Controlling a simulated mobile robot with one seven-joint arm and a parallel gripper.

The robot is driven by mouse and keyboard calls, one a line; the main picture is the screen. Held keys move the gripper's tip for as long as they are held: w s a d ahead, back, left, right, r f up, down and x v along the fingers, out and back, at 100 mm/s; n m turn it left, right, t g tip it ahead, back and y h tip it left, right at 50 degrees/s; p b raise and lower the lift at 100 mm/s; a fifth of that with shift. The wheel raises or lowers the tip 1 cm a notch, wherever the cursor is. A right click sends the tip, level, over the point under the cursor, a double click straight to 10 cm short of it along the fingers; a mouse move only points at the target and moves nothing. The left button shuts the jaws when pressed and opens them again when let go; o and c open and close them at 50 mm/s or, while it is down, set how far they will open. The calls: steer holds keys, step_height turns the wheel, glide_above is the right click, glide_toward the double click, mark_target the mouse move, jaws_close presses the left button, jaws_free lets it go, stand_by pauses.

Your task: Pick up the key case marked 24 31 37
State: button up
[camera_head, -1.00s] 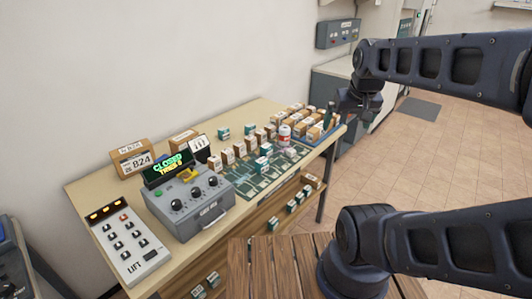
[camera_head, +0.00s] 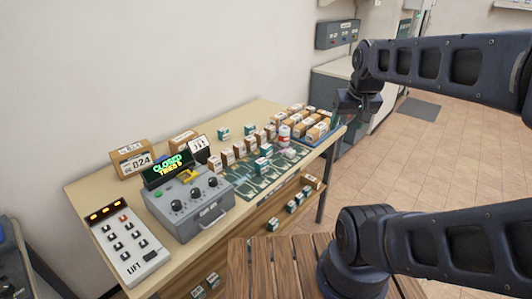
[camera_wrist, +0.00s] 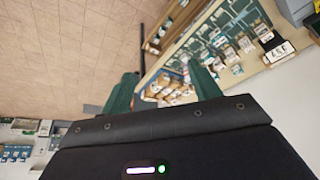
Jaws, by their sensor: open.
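Several small key cases stand on the table, some brown and white, some teal and white. Their marks are too small to read, so I cannot tell which one is marked 24 31 37. One teal case (camera_head: 264,151) stands on the green patterned mat (camera_head: 246,190). Brown cases (camera_head: 227,157) stand in a row along the mat, and more fill the blue tray (camera_head: 327,137) at the table's far right end. My gripper (camera_head: 345,112) is near that tray. In the wrist view its two dark green fingers (camera_wrist: 165,86) are apart, with nothing seen held between them.
A grey dial box (camera_head: 205,213) with a "CLOSED" display and a white lift panel (camera_head: 128,245) occupy the table's left part. A white and red bottle (camera_head: 284,135) stands among the cases. More cases lie on the shelf below (camera_head: 272,224). Tiled floor (camera_head: 430,160) is clear at right.

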steer(key=n+g+h, duration=0.1)
steer(key=n+h, duration=0.2)
steer(key=n, duration=2.4)
glide_above(266, 146)
steer(key=s+a, duration=0.2)
steer(key=a, duration=0.1)
step_height(266, 146, down, 24)
steer(key=r, duration=0.1)
steer(key=x, duration=0.5)
steer(key=shift+w+d+f, duration=0.1)
steer(key=shift+d+f, duration=0.15)
steer(key=shift+s+x, duration=0.2)
steer(key=shift+x, duration=1.15)
steer(key=shift+s+x, duration=0.25)
steer(key=shift+x, duration=1.1)
steer(key=shift+d, duration=0.2)
steer(key=c, duration=1.1)
